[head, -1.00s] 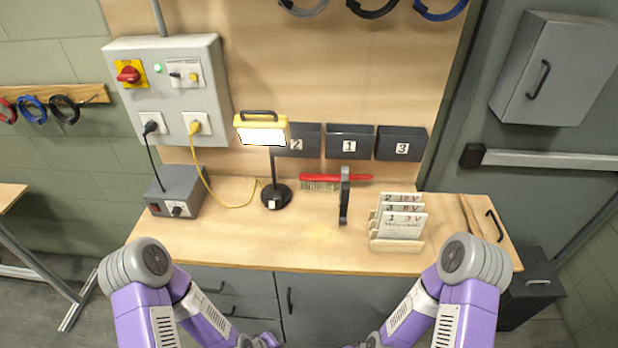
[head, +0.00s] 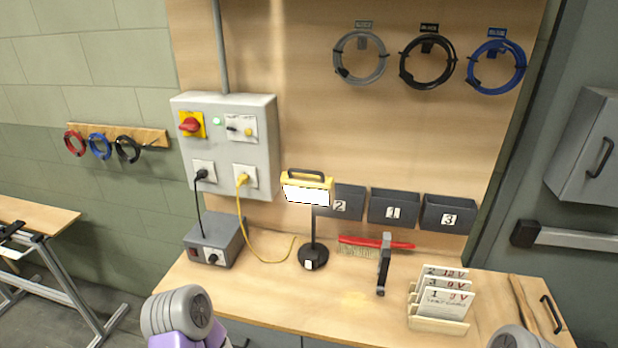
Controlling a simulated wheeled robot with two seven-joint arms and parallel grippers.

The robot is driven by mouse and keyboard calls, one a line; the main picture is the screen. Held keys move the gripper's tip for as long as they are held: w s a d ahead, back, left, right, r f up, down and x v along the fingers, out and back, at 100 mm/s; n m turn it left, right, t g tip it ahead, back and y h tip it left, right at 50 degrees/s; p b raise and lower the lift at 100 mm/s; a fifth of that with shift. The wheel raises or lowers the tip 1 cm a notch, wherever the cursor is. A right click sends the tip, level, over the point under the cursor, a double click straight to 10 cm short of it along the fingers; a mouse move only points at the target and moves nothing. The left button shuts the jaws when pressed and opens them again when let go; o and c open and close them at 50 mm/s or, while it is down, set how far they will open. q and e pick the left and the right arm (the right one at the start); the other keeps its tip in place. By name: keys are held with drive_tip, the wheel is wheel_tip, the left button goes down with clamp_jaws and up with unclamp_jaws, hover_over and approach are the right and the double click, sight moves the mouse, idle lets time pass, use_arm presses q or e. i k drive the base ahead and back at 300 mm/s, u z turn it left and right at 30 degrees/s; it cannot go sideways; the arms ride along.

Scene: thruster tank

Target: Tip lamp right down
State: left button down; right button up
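The lamp (head: 307,190) stands on the workbench, in front of the back board. It has a yellow head with a dark handle on top, a lit white panel facing me, a thin black post and a round black base (head: 313,257). The lamp is upright. Parts of my two arms show at the bottom edge, left and right, both apart from the lamp. Neither of my grippers is in view.
A grey power box (head: 214,240) stands left of the lamp, with a yellow cable (head: 262,257) running near its base. Numbered bins (head: 393,209) hang behind. The bench front is clear.

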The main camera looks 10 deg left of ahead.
sight(303, 184)
drive_tip(key=u, duration=0.95)
drive_tip(key=i, duration=0.4)
drive_tip(key=z, duration=1.1)
